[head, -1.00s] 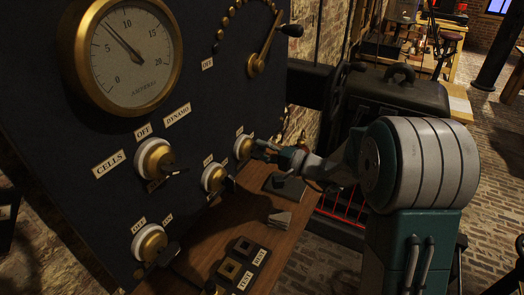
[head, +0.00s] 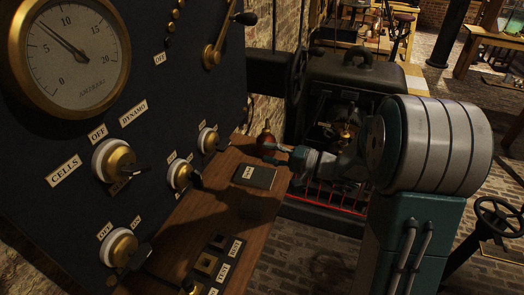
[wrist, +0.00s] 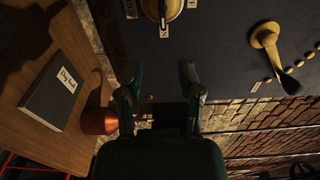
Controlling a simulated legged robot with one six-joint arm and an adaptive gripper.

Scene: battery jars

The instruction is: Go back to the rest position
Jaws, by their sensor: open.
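My gripper (head: 272,153) is open and empty in the head view, to the right of the dark switch panel (head: 175,75) and above the right end of the wooden shelf. It is apart from the nearest brass switch (head: 209,140). My teal and grey arm reaches in from the right of the head view.
A day book (head: 254,176) lies on the wooden shelf (head: 205,215). A dark machine (head: 355,85) with a wheel stands behind my arm.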

